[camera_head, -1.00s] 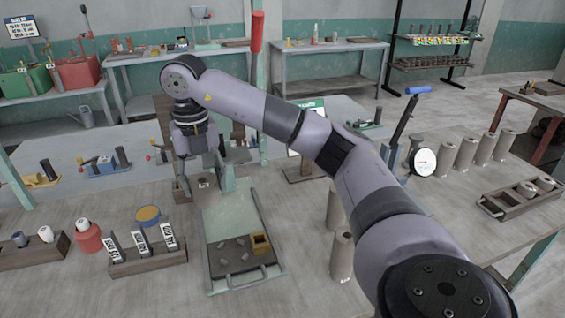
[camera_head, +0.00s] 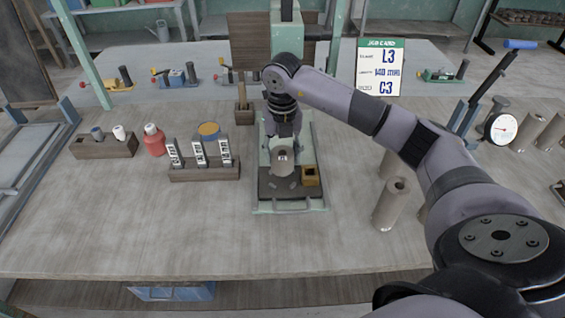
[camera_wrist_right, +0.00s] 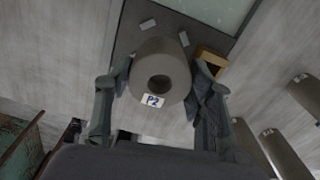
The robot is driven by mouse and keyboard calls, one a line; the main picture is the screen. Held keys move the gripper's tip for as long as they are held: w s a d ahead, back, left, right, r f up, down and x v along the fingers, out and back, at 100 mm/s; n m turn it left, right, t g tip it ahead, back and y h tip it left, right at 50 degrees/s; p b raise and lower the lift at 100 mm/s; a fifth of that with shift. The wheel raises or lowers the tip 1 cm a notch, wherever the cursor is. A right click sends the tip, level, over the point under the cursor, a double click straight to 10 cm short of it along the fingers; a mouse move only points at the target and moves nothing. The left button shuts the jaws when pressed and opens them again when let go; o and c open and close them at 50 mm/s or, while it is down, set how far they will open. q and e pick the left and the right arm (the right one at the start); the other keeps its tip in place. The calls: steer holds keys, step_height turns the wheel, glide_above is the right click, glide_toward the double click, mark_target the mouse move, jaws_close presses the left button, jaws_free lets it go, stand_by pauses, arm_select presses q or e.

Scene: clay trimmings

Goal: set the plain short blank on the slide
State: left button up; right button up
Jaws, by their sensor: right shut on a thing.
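My right gripper (camera_head: 283,142) points down over the green slide (camera_head: 315,160) of the machine. It is shut on a short grey-brown blank (camera_head: 286,167), a cylinder with a hole through it. In the right wrist view the blank (camera_wrist_right: 163,52) sits between the two fingers (camera_wrist_right: 158,85) and carries a white label reading P2. Below it is the slide's dark plate (camera_head: 268,195) with small grey trimmings. I cannot tell whether the blank touches the plate. My left gripper is not in view.
An open yellow box (camera_head: 311,176) stands on the plate close right of the blank. Left of the slide is a wooden rack (camera_head: 205,174) with labelled white pieces. Tall blanks (camera_head: 391,205) stand to the right. A job card (camera_head: 379,67) stands behind. The front left table is clear.

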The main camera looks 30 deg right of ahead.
mark_target(282, 166)
step_height(282, 166, down, 4)
steer(key=shift+f+p, duration=0.1)
steer(key=shift+p, duration=0.25)
steer(key=shift+f, duration=0.15)
steer(key=shift+f, duration=0.2)
steer(key=o, duration=1.3)
steer(key=shift+o, duration=0.2)
steer(key=shift+r, duration=0.1)
